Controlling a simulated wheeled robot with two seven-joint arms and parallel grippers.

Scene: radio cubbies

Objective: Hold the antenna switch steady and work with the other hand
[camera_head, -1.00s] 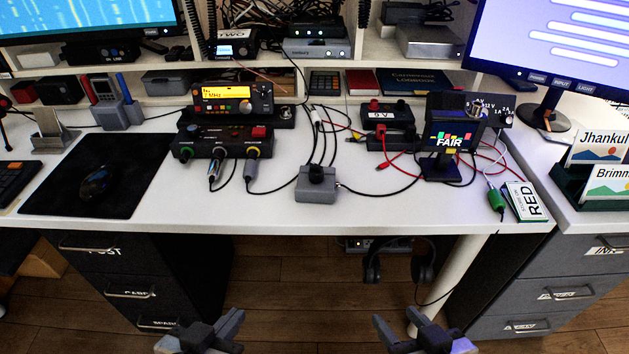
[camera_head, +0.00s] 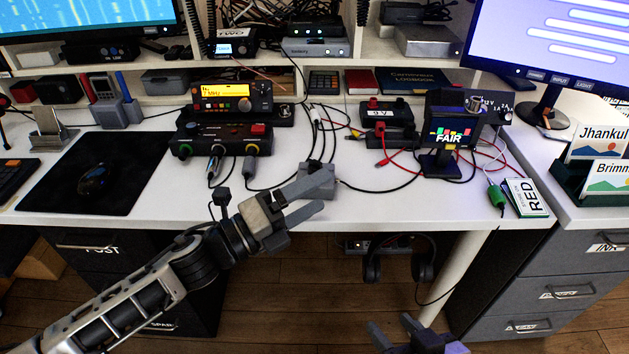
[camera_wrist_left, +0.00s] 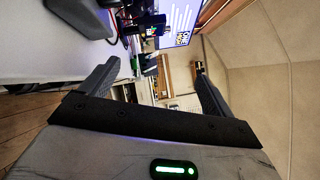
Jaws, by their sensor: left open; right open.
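The antenna switch, a small grey box (camera_head: 327,189), sits near the front edge of the white desk (camera_head: 385,207), with cables running from its back. My left gripper (camera_head: 318,194) is open and empty, at the front of the box, its fingers overlapping the box in the head view. They hide part of the box and its black knob; contact cannot be told. In the left wrist view, the open jaws (camera_wrist_left: 158,68) have nothing between them, and a grey body (camera_wrist_left: 80,10), likely the switch, lies beyond one finger. My right gripper (camera_head: 392,324) is open and empty, low in front of the desk.
A radio with a yellow display (camera_head: 236,97) and a black box with plugged cables (camera_head: 222,139) stand behind left. A small FAIR screen (camera_head: 449,137), a green connector (camera_head: 496,196) and a RED card (camera_head: 526,197) are right. Headphones (camera_head: 372,268) hang below the desk.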

